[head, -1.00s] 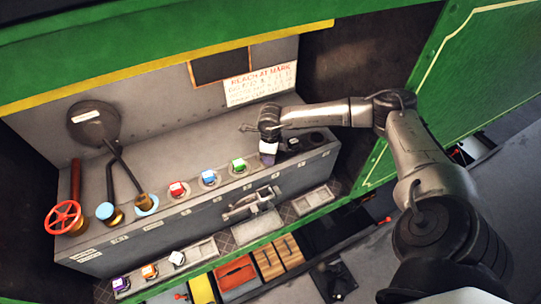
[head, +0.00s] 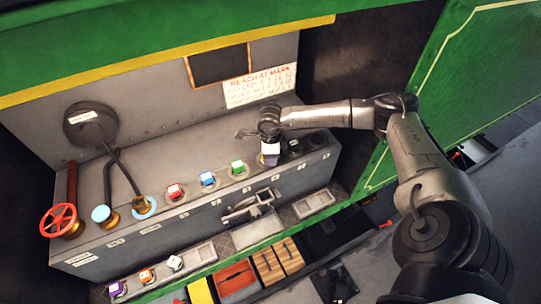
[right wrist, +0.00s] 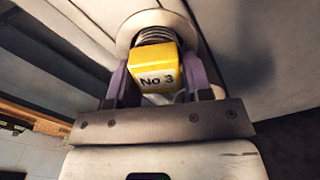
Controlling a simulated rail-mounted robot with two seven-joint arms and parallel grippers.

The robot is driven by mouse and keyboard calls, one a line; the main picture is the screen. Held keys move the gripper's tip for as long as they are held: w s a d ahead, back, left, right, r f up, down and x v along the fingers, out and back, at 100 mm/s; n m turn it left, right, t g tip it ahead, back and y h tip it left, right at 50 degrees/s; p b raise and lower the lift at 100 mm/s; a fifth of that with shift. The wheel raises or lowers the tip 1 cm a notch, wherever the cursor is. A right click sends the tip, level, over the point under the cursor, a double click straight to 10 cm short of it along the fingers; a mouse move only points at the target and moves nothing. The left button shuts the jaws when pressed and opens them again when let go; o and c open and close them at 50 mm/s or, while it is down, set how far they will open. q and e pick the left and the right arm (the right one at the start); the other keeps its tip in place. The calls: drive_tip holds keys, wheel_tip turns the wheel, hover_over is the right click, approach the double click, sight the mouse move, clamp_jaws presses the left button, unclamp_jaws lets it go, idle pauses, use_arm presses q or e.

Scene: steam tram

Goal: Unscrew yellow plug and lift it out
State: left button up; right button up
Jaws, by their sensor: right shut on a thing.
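The yellow plug (right wrist: 156,72), a cube-shaped head marked "No 3", shows in the right wrist view. A ridged metal thread (right wrist: 155,36) shows between the head and a pale round collar (right wrist: 127,38). My right gripper (right wrist: 156,84) is shut on the plug, with a purple-grey finger on each side of the head. In the head view my right gripper (head: 270,157) points down at the bench top, right of the green plug. The yellow plug is hidden there by the gripper. My left gripper is not in view.
Green (head: 238,167), blue (head: 208,179) and red (head: 176,191) plugs stand in a row left of the gripper on the grey bench (head: 215,215). Levers and a red valve wheel (head: 58,220) stand far left.

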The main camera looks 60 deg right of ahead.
drive_tip(key=shift+r, duration=0.25)
drive_tip(key=shift+r+p, duration=0.8)
drive_tip(key=shift+r, duration=0.3)
drive_tip(key=shift+r+p, duration=0.95)
drive_tip(key=shift+r, duration=0.8)
drive_tip(key=shift+r+p, duration=0.35)
drive_tip(key=shift+r, duration=0.35)
